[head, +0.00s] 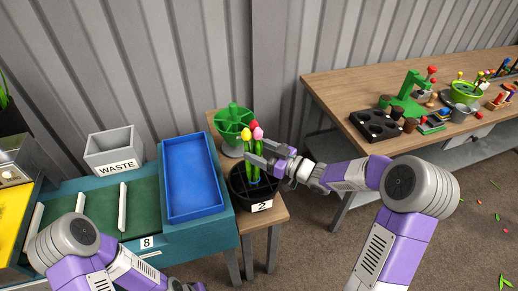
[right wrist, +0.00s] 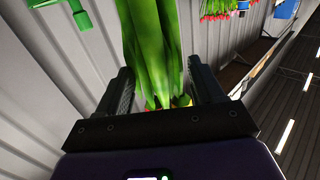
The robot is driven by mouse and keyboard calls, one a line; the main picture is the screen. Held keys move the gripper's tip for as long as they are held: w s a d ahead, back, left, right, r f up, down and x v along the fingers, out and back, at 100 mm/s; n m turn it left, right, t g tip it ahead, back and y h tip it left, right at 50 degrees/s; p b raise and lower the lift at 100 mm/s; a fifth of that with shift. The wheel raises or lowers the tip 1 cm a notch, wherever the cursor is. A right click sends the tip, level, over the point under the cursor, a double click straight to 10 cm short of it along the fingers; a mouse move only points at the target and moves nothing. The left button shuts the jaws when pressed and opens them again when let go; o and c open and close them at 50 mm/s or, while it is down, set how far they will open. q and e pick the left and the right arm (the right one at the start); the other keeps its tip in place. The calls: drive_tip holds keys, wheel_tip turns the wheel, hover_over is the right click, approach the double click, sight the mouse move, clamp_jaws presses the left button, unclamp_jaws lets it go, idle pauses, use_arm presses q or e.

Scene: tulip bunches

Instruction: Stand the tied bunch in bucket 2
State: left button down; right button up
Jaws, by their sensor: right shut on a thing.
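The tied bunch (head: 254,164) of tulips has green stems with yellow and pink heads, and it is upright in the head view. My right gripper (head: 262,152) is shut on it near the heads. In the right wrist view the bunch (right wrist: 152,50) runs between the two fingers of the gripper (right wrist: 158,90).
A blue tray (head: 192,180) and a grey WASTE bin (head: 114,150) are to the left. A wooden table (head: 345,95) with pots and tools is at the right. Bits of leaf lie on the floor.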

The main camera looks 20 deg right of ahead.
drive_tip(key=b, duration=0.4)
hover_over(259, 176)
drive_tip(key=shift+w+f, duration=0.15)
drive_tip(key=shift+f, duration=2.55)
drive_tip(key=o, duration=1.2)
drive_tip(key=shift+c, duration=0.2)
drive_tip(key=shift+d, duration=0.1)
drive_tip(key=r+p+v, duration=0.2)
drive_tip(key=p+v, duration=0.2)
drive_tip(key=v, duration=0.5)
drive_tip(key=shift+r, duration=0.15)
